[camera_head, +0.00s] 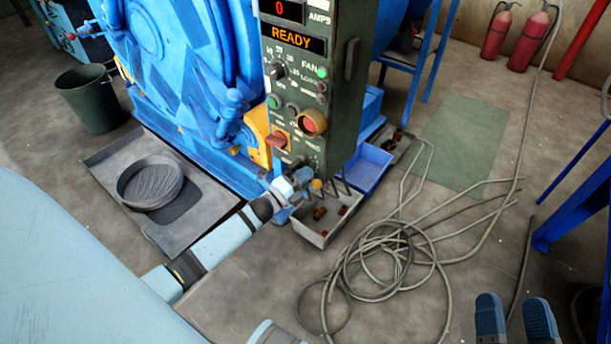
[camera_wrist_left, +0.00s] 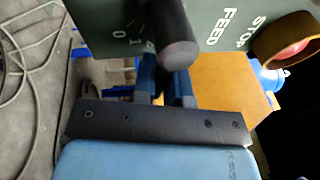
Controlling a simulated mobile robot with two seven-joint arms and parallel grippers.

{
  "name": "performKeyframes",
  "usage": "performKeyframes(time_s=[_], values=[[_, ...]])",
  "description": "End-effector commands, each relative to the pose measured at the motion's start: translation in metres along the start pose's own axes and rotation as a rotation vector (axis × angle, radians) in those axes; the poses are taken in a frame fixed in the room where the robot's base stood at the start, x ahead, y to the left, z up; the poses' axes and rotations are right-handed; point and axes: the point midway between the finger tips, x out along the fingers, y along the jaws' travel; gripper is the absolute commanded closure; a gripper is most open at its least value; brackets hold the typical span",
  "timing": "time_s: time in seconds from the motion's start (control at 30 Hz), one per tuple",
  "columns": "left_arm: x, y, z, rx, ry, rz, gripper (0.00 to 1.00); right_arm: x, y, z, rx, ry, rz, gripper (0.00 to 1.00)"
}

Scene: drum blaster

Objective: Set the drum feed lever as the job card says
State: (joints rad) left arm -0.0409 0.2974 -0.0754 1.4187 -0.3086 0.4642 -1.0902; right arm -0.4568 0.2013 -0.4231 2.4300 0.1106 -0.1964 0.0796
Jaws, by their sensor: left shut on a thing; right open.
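The green control cabinet (camera_head: 345,100) stands by the blue drum machine, its display (camera_head: 293,38) reading READY. My left gripper (camera_head: 300,182) reaches to the cabinet's lower front. In the left wrist view, its fingers (camera_wrist_left: 166,88) are shut at a dark, round-ended lever (camera_wrist_left: 177,45) that stands out from the panel. White marks including 0 and 1 show beside it, partly covered by the lever, so its setting is unclear. The words STOP and FEED are printed near an orange-red knob (camera_wrist_left: 290,40). My right gripper (camera_head: 515,318) is open and empty at the lower right. No job card is readable.
A grey bin (camera_head: 322,238) and a blue bin (camera_head: 368,166) sit below the cabinet. A coiled hose (camera_head: 385,255) lies on the floor to the right. A floor tray (camera_head: 190,230) holds a round sieve-like pan (camera_head: 150,182). Blue frame legs (camera_head: 570,220) stand at the right.

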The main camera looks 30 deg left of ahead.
Motion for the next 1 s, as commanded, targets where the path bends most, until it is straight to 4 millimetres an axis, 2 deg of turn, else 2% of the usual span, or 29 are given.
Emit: performKeyframes(time_s=[0.03, 0.07, 0.17, 0.43, 0.57, 0.67, 0.8, 1.0], values=[[-0.001, 0.001, 0.0, 0.0, 0.001, 0.001, 1.0, 0.0, 0.0, -0.001, 0.0, 0.001, 0.0, 0.32], [-0.001, 0.001, 0.0, 0.0, 0.001, 0.001, 0.84, 0.0, 0.0, -0.001, 0.0, 0.002, 0.0, 0.32], [0.0, 0.001, 0.0, 0.001, 0.001, 0.001, 0.61, 0.0, 0.0, -0.002, -0.001, 0.003, -0.001, 0.32], [-0.001, 0.0, 0.0, 0.001, 0.0, 0.001, 0.61, 0.0, 0.0, -0.002, -0.001, 0.003, 0.0, 0.32], [-0.008, 0.0, 0.0, 0.001, 0.0, 0.002, 0.61, 0.0, 0.0, -0.005, -0.002, 0.006, 0.0, 0.32], [-0.023, -0.001, 0.0, 0.001, 0.0, 0.003, 0.61, 0.001, -0.001, -0.01, -0.005, 0.02, 0.0, 0.32], [-0.055, -0.001, 0.0, 0.0, 0.0, 0.005, 0.61, 0.002, -0.001, -0.017, -0.015, 0.033, 0.004, 0.32], [-0.1, -0.001, 0.0, 0.0, 0.0, 0.004, 0.61, 0.0, 0.007, -0.004, -0.027, -0.038, 0.035, 0.32]])
